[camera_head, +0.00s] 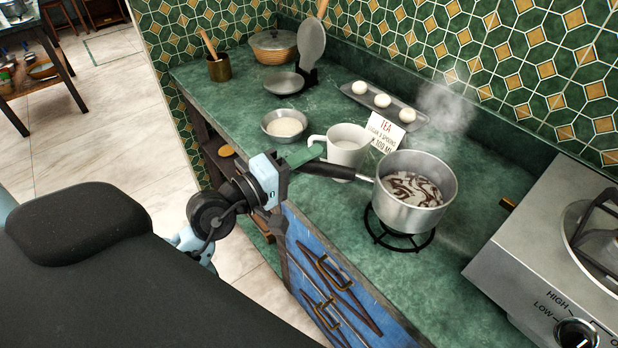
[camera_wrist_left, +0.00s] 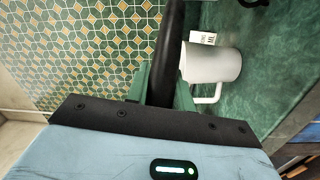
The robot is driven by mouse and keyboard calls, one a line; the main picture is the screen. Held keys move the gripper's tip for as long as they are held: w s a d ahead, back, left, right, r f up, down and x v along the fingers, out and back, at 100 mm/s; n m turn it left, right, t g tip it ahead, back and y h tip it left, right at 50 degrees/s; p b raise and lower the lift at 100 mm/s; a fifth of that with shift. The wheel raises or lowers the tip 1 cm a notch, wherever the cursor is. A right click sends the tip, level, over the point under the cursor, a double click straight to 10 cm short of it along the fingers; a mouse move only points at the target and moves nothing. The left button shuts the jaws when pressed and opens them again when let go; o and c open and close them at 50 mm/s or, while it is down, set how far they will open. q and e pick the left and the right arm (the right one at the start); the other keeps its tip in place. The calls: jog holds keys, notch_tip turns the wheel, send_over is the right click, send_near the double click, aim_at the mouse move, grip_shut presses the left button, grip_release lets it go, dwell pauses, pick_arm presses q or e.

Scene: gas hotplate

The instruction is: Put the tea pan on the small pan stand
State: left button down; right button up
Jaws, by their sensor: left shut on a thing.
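The tea pan (camera_head: 412,205) is a steel saucepan with brown-and-white swirled liquid and a long black handle (camera_head: 338,171). My left gripper (camera_head: 303,160) is shut on the end of that handle, which also runs between its fingers in the left wrist view (camera_wrist_left: 168,55). The pan is upright, over the small black wire pan stand (camera_head: 398,246) on the green counter. The pan hides most of the stand; only its front ring and legs show. I cannot tell whether the pan's base touches it. My right gripper is not in view.
A white mug (camera_head: 347,146) stands close behind the handle, also in the left wrist view (camera_wrist_left: 212,64), with a TEA card (camera_head: 386,132) beside it. A gas hotplate (camera_head: 540,240) is at right. A bowl (camera_head: 285,125) and a tray of white buns (camera_head: 410,117) stand farther back.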

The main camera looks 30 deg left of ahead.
pick_arm(q)
jog(key=shift+f+b, duration=0.7)
jog(key=shift+f, duration=1.6)
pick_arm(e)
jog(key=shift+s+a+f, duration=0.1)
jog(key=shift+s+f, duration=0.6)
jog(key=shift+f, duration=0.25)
pick_arm(q)
jog(key=shift+f, duration=0.1)
jog(key=c, duration=1.6)
grip_release()
jog(key=shift+f, duration=0.2)
jog(key=o, duration=0.4)
jog(key=shift+r, duration=0.1)
jog(key=b+v, duration=0.4)
jog(key=v, duration=0.8)
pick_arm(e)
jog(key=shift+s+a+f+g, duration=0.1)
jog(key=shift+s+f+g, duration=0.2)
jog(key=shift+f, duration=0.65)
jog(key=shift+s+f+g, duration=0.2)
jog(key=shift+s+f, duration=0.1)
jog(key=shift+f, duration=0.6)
pick_arm(q)
jog(key=shift+r, duration=0.1)
